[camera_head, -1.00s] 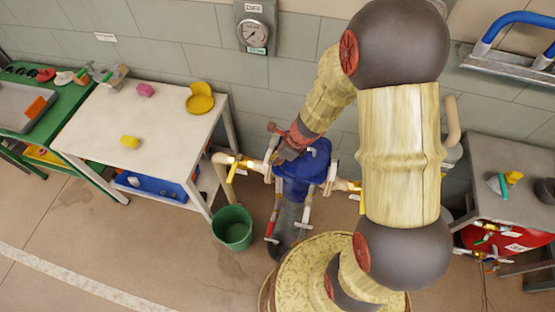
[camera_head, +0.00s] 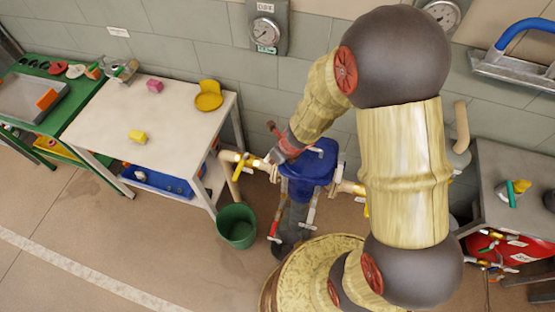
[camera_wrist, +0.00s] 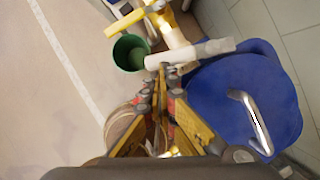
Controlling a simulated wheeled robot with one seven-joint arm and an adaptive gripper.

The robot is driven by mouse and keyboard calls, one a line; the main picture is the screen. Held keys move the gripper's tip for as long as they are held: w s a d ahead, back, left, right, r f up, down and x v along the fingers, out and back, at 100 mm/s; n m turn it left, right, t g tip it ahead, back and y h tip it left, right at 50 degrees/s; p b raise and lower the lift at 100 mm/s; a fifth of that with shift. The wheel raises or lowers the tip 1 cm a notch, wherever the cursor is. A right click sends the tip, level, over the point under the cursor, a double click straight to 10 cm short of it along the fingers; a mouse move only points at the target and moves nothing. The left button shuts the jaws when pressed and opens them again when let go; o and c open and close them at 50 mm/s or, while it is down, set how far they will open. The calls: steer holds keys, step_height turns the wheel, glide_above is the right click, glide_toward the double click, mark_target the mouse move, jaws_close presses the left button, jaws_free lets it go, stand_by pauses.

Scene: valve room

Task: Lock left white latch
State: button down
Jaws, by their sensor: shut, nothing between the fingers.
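The blue lid or body (camera_head: 310,170) stands in the middle of the head view, with pipes on both sides. In the wrist view the same blue part (camera_wrist: 235,95) fills the right, with a curved metal handle (camera_wrist: 252,122) on it. The left white latch (camera_wrist: 192,53) is a pale bar lying across the blue part's left edge. My gripper (camera_wrist: 162,72) is shut and empty, its fingertips right at the bar's near side; I cannot tell whether they touch. In the head view my gripper (camera_head: 274,158) is at the blue part's left, partly hiding the latch.
A yellow-handled pipe valve (camera_wrist: 130,20) lies just beyond the latch. A green bucket (camera_head: 236,226) stands on the floor to the left, beside a white table (camera_head: 120,105). A grey stand (camera_head: 520,160) is at the right. Floor between is clear.

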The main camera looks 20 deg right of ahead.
steer(key=shift+w+a+m+h+p, duration=0.3)
steer(key=shift+w+a+m, duration=0.25)
steer(key=shift+m, duration=0.45)
steer(key=shift+w+a+m+h+p, duration=0.15)
steer(key=shift+w+a+m+h, duration=0.35)
steer(key=shift+m, duration=0.5)
steer(key=w+m+p, duration=0.1)
steer(key=m, duration=0.1)
steer(key=w+a+m+h+p, duration=0.1)
steer(key=w+m, duration=0.1)
steer(key=w+a+m+h+p, duration=0.1)
steer(key=m+p, duration=0.1)
steer(key=shift+w+m, duration=0.15)
steer(key=shift+m, duration=0.25)
steer(key=shift+w+m+g+h+p, duration=0.3)
steer(key=shift+w+m+h+p, duration=0.3)
steer(key=shift+w+m+p, duration=0.4)
stand_by(0.9)
steer(key=shift+s, duration=0.25)
stand_by(0.3)
